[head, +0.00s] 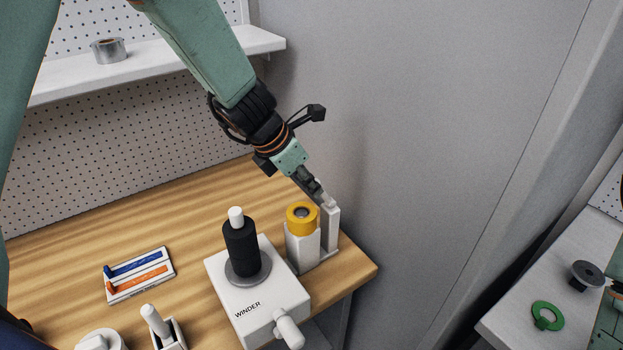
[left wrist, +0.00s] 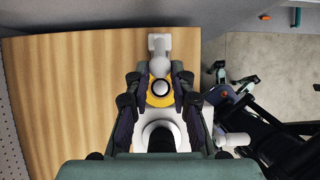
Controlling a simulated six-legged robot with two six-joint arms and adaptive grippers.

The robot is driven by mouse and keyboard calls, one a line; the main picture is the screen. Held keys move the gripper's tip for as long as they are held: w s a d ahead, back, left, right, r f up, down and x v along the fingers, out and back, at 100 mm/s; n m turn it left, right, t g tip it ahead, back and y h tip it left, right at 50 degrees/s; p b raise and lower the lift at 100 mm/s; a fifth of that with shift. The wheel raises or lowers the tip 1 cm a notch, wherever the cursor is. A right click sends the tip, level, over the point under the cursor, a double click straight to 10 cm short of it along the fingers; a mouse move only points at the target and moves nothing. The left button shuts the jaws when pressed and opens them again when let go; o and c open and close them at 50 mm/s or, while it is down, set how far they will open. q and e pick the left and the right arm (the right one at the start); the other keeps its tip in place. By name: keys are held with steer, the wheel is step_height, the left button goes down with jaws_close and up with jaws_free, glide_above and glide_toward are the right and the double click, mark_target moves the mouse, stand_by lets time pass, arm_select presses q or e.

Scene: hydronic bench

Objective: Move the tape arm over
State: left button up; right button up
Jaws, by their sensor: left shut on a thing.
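The white tape arm (head: 331,228) stands upright at the right end of the wooden bench, beside a yellow tape roll (head: 301,216) on a white block. In the left wrist view, the tape arm (left wrist: 159,44) shows beyond the yellow roll (left wrist: 152,97). My left gripper (head: 319,193) reaches down from the upper left and is shut on the top part of the tape arm. Its fingers partly hide the contact. The winder (head: 258,287) carries an upright black roll (head: 240,249), just left of the tape arm. My right gripper is not in view.
A grey wall stands close behind and right of the tape arm. A small rack (head: 139,274) with blue and orange pieces lies left on the bench. A shelf (head: 160,62) holds a silver roll (head: 108,50).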

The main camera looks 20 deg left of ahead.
arm_select(q)
steer(key=shift+s+a+f+b, duration=0.25)
steer(key=shift+s+f+b, duration=0.2)
steer(key=shift+f+b, duration=0.1)
steer(key=shift+s+a+f, duration=0.25)
steer(key=shift+s+a, duration=0.1)
steer(key=shift+b, duration=0.3)
steer(key=shift+s+a+f+b, duration=0.15)
steer(key=shift+s+f+b, duration=0.2)
steer(key=shift+f+b, duration=0.2)
steer(key=shift+s+a+f, duration=0.15)
steer(key=shift+a+f, duration=0.05)
steer(key=shift+f, duration=0.1)
steer(key=o, duration=0.9)
steer(key=shift+r, duration=0.1)
